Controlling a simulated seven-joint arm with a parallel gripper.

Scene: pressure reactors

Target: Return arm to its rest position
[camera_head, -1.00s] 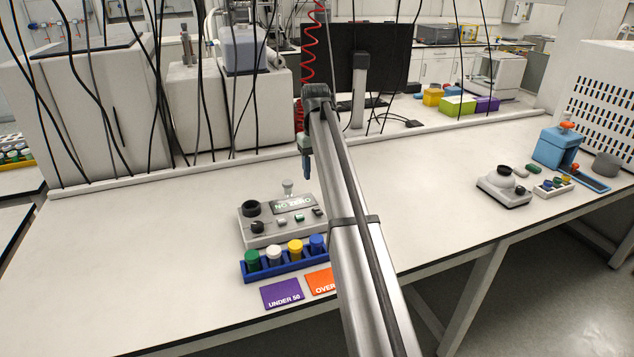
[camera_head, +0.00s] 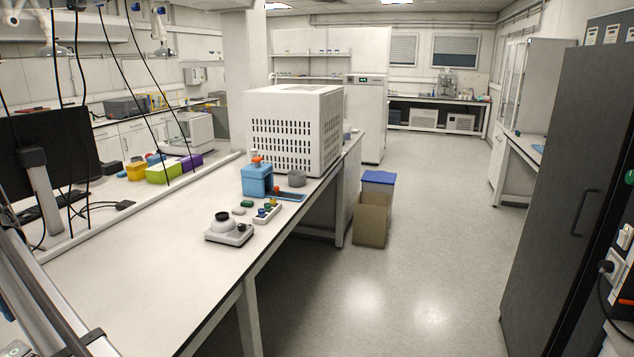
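Only a metal link of my arm (camera_head: 52,300) shows, at the lower left edge of the head view. My gripper is outside the view, so its fingers cannot be seen.
The white bench (camera_head: 150,262) runs from lower left toward the back.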

